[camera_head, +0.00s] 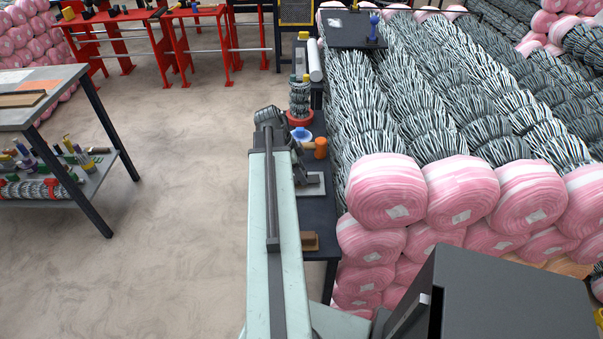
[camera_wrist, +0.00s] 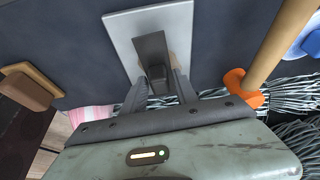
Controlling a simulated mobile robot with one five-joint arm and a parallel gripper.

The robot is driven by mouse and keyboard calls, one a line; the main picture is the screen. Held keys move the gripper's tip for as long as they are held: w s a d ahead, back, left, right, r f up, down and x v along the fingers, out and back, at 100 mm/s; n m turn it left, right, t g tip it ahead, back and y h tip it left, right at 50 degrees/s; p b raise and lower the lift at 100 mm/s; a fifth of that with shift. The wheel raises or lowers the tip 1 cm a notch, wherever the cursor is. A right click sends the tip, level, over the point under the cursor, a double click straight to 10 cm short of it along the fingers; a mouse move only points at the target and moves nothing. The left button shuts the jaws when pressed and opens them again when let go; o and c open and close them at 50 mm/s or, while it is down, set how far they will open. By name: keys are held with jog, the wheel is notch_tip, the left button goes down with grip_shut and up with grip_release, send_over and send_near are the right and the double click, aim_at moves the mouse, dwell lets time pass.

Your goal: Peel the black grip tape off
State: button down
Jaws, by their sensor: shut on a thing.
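A light grey plate (camera_wrist: 118,38) lies on the dark bench top in the wrist view. It also shows in the head view (camera_head: 316,184). A dark strip (camera_wrist: 150,46), which looks like the black grip tape, stands over the plate and runs down between my fingers. My gripper (camera_wrist: 157,80) is shut on the strip's near end. I cannot tell how much of the strip still touches the plate. In the head view my arm covers part of the bench and the gripper's tips are hard to make out.
An orange-ended tool with a wooden handle (camera_wrist: 284,38) lies right of the plate, with a blue-and-white item (camera_head: 303,135) beyond it. A brown block (camera_head: 310,241) sits at the bench's near end. Pink-wrapped wire rolls (camera_head: 385,190) crowd the right side. Open floor (camera_head: 180,200) lies left.

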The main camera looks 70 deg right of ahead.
jog(key=shift+r+p, duration=2.95)
jog(key=shift+r, duration=0.1)
jog(key=shift+r, duration=0.1)
